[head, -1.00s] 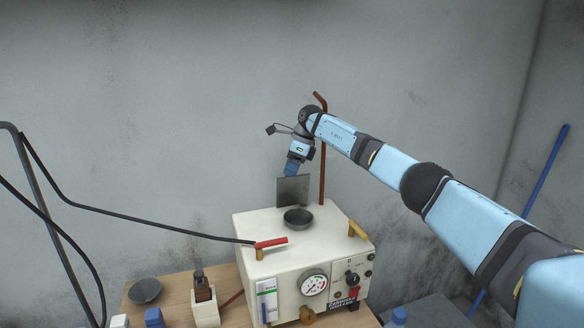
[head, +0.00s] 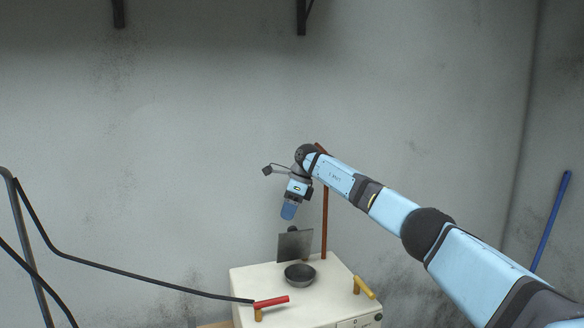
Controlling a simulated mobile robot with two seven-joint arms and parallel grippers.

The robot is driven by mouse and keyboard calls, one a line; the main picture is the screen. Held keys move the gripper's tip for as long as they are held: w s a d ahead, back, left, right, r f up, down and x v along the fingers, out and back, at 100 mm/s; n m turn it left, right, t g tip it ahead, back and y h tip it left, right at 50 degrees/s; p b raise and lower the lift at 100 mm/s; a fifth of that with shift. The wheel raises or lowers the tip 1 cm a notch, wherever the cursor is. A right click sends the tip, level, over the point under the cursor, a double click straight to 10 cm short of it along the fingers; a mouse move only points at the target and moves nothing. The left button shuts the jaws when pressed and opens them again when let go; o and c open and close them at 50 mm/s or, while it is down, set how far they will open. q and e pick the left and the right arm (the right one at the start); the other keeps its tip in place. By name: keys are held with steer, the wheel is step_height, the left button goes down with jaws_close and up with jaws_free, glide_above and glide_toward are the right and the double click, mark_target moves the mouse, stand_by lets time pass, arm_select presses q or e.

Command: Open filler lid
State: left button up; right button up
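The filler is a dark round bowl-like opening (head: 299,279) on top of the cream machine (head: 262,284). A flat grey square plate, which looks like its lid (head: 295,245), stands upright behind the opening, leaving it uncovered. A small dark knob shows just above the plate's top edge. My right gripper (head: 288,212), at the end of the blue arm, hangs above the plate with a visible gap. It seems empty, but its fingers are too small to read. My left gripper is out of view.
A red-handled lever (head: 271,302) and a yellow handle (head: 364,287) sit on the machine top. A brown pipe (head: 325,225) rises behind it, close to my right wrist. Black hoses (head: 140,275) come in from the left. A blue pole (head: 552,222) leans at the right wall.

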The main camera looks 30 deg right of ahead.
step_height(320, 180, up, 16)
steer(key=s, duration=0.1)
steer(key=shift+s+d+r, duration=0.25)
steer(key=shift+s+d, duration=0.05)
steer(key=shift+d, duration=0.15)
